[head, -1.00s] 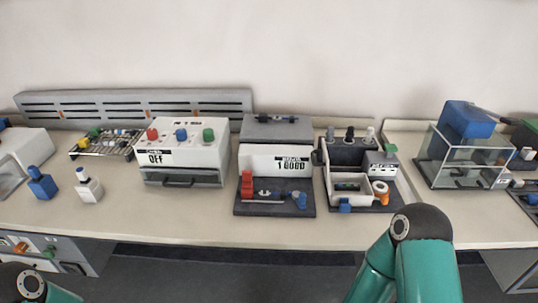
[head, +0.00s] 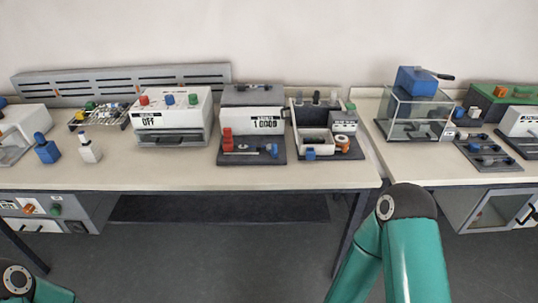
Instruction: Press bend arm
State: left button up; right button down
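No part is clearly marked as the bend arm. A station with a grey top, a white display panel and a dark base (head: 250,150) stands mid-bench, with a red upright part (head: 227,139) and a small blue part (head: 272,150) on it. A second station (head: 327,128) beside it has dark and light knobs, a white tray and an orange-and-white roll (head: 342,144). My two teal arms show at the bottom of the head view, in front of the bench. Both grippers are outside the picture.
A white box with red, blue and green knobs (head: 171,116) reads OFF. Blue (head: 47,152) and white (head: 89,150) bottles stand at left. A clear case (head: 412,117) stands on the right bench. The bench's front strip (head: 200,179) is clear.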

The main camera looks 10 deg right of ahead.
aim_at(272, 148)
jog(key=u, duration=0.25)
jog(key=i, duration=1.1)
jog(key=z, duration=0.2)
